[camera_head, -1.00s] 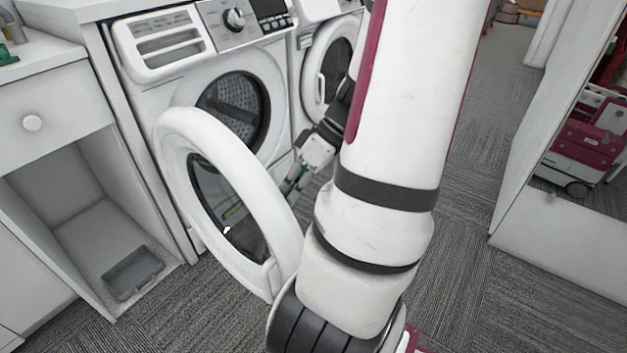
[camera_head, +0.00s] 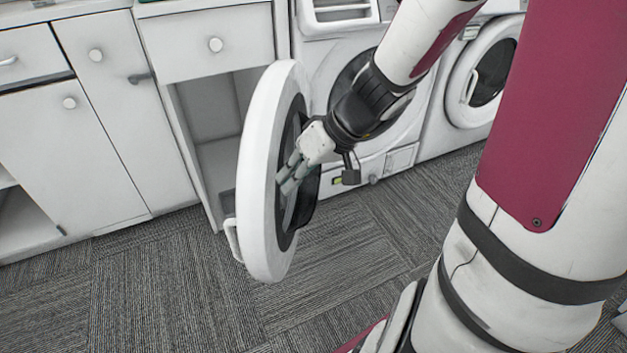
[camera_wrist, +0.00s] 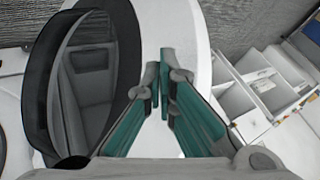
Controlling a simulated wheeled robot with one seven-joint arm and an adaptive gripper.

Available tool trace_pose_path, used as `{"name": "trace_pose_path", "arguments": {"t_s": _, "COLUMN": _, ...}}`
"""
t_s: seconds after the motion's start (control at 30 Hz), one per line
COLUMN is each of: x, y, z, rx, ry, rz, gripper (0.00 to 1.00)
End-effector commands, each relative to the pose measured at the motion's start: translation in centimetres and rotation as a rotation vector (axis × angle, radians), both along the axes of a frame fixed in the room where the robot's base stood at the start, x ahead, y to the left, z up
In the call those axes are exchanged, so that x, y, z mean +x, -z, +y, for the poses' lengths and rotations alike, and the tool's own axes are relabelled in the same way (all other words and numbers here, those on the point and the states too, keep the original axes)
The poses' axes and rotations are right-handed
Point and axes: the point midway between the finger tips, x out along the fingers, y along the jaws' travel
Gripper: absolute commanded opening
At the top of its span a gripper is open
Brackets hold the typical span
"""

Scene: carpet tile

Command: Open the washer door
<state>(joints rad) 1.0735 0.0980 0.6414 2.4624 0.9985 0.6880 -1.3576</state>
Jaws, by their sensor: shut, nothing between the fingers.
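The washer door (camera_head: 262,170) is a round white ring with dark glass, swung wide open from the white washer (camera_head: 397,138) and seen nearly edge-on in the head view. Its handle (camera_head: 233,240) is on the outer side, low at the left. My gripper (camera_head: 286,184) is at the door's inner side, beside the glass. In the wrist view my gripper (camera_wrist: 165,82) has its fingertips together, in front of the white door rim (camera_wrist: 172,35) and right of the bulging dark glass (camera_wrist: 95,75). Whether the fingertips touch the door is unclear.
A second washer with a closed door (camera_head: 485,75) stands at the right. White cabinets (camera_head: 110,110) line the left, with an open cubby (camera_head: 215,130) behind the door. The carpet (camera_head: 170,285) in front is clear.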

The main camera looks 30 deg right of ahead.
Motion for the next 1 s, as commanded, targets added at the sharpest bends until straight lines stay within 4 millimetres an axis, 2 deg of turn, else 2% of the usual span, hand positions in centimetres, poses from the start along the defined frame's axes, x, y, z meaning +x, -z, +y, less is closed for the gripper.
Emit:
{"name": "trace_pose_path", "arguments": {"t_s": 0.2, "x": 0.4, "y": 0.0, "z": 0.6, "rx": 0.000, "ry": 0.000, "rz": 0.000, "gripper": 0.00}}
{"name": "trace_pose_path", "arguments": {"t_s": 0.67, "x": 0.4, "y": -0.2, "z": 0.4, "rx": -0.001, "ry": 0.001, "rz": -0.001, "gripper": 0.00}}
{"name": "trace_pose_path", "arguments": {"t_s": 0.87, "x": -0.5, "y": -2.1, "z": -0.7, "rx": -0.004, "ry": 0.003, "rz": -0.003, "gripper": 0.00}}
{"name": "trace_pose_path", "arguments": {"t_s": 1.0, "x": -1.5, "y": -4.4, "z": -2.1, "rx": -0.006, "ry": 0.003, "rz": -0.004, "gripper": 0.00}}
